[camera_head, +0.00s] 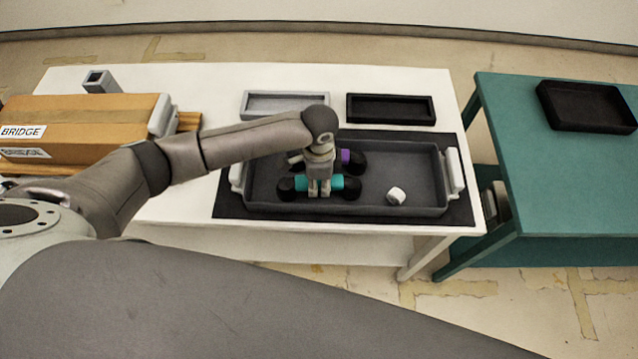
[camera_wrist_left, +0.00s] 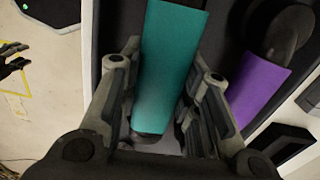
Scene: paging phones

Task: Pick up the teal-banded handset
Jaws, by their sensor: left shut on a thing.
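The teal-banded handset (camera_head: 338,183) lies across the dark grey tray (camera_head: 424,208), its black ends to the left and right of the band. My left gripper (camera_head: 319,190) comes down from above and is shut on the teal band. In the left wrist view the teal band (camera_wrist_left: 168,70) runs between the two fingers of my left gripper (camera_wrist_left: 160,92). Whether the handset touches the tray floor is hidden. A purple-banded handset (camera_head: 345,157) lies just behind it in the same tray, and its band shows at the right in the left wrist view (camera_wrist_left: 256,92).
A small white piece (camera_head: 396,195) lies in the tray's right part. The tray sits on a black mat (camera_head: 462,215) on the white table (camera_head: 200,80). Grey (camera_head: 284,95) and black (camera_head: 390,101) shallow trays stand behind. A box labelled BRIDGE (camera_head: 80,115) is left; a teal table (camera_head: 540,170) is right.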

